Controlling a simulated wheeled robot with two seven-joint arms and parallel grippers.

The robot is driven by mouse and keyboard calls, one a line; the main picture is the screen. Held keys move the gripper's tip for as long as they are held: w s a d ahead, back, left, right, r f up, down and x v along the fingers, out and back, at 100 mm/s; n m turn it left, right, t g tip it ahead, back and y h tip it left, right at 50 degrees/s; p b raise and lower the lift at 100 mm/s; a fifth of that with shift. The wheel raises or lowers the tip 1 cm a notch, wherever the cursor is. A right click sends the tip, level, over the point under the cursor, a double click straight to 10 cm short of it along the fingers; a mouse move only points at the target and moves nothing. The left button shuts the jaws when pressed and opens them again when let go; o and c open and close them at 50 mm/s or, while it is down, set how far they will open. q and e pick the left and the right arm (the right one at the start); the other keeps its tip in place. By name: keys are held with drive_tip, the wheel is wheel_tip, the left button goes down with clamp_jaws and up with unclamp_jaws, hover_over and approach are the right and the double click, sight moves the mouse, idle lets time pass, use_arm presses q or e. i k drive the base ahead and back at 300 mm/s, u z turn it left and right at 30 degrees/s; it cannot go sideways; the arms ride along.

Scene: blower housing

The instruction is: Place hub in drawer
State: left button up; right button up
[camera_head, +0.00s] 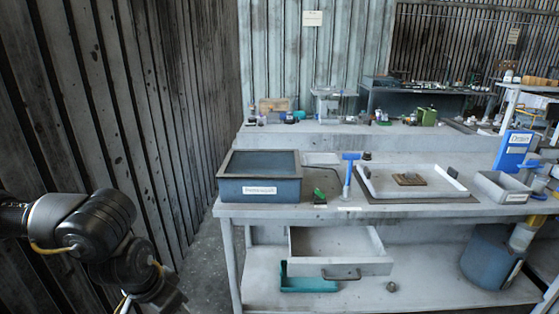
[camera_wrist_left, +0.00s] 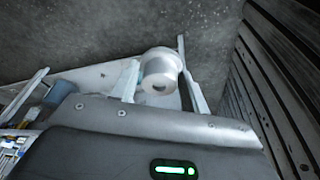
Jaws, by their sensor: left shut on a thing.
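My left gripper (camera_wrist_left: 157,60) is shut on a pale metal hub (camera_wrist_left: 160,75), a short round cup-like piece with a wider rim, held between the two fingers in the left wrist view. In the head view my left arm comes in at the lower left; its gripper and the hub cannot be made out there. The drawer (camera_head: 375,267) is a light grey box with a dark handle, pulled open below the workbench top. Its visible floor looks empty. The left arm is to the left of the drawer, apart from it. My right gripper is not in view.
The workbench (camera_head: 345,209) carries a dark blue-grey bin (camera_head: 258,189), a blue T-shaped tool (camera_head: 348,170), a white tray (camera_head: 375,190) and a small grey bin (camera_head: 500,186). A teal tray (camera_head: 310,284) lies on the lower shelf. A ribbed wall (camera_head: 150,120) stands at the left.

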sight(335, 255)
drive_tip(key=z, duration=1.3)
drive_tip(key=i, duration=0.25)
drive_tip(key=z, duration=1.75)
drive_tip(key=i, duration=0.5)
drive_tip(key=u, duration=1.8)
